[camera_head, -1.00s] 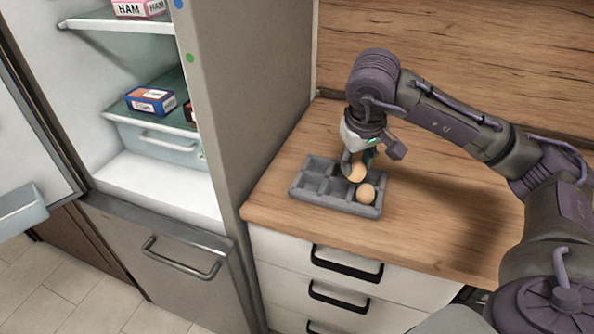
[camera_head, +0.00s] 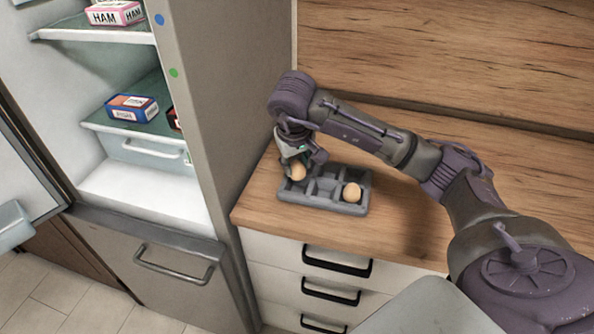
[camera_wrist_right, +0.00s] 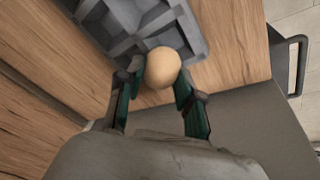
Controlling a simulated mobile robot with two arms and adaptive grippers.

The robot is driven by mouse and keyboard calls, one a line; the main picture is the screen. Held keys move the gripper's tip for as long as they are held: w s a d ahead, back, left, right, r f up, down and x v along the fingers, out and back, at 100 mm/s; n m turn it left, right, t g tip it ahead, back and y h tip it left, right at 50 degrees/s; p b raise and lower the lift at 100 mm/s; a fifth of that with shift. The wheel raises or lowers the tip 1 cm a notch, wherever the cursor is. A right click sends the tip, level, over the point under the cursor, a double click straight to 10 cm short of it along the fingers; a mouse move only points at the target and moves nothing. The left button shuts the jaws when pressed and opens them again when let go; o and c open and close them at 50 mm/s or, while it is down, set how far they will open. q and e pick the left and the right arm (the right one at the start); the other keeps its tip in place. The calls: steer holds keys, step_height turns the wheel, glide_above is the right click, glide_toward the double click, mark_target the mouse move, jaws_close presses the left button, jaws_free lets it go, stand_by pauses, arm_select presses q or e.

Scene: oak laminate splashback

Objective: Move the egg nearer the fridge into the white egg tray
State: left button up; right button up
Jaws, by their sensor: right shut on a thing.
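My right gripper (camera_head: 296,166) is shut on a tan egg (camera_head: 298,173) at the left, fridge-side end of a grey egg tray (camera_head: 322,203) on the wooden counter. In the right wrist view, this egg (camera_wrist_right: 163,67) sits between the two fingers (camera_wrist_right: 163,88), beside the tray's edge (camera_wrist_right: 135,42). It looks raised, but I cannot tell its exact height. A second egg (camera_head: 351,192) rests in a compartment at the tray's right end. The other visible compartments look empty. I cannot pick out a white egg tray.
The open fridge (camera_head: 207,130) stands left of the counter, with a ham pack (camera_head: 113,13) and a blue box (camera_head: 132,107) on its shelves. Its lower inside floor (camera_head: 140,195) is bare. The counter (camera_head: 405,215) is clear right of the tray, beneath my arm.

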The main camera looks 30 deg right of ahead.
mark_target(297, 169)
step_height(297, 169, down, 4)
steer(key=shift+r+p, duration=0.25)
steer(key=shift+p, duration=0.15)
steer(key=shift+f+b, duration=0.3)
steer(key=shift+f, duration=0.05)
steer(key=o, duration=1.2)
steer(key=shift+c, duration=0.2)
steer(key=shift+r, duration=0.15)
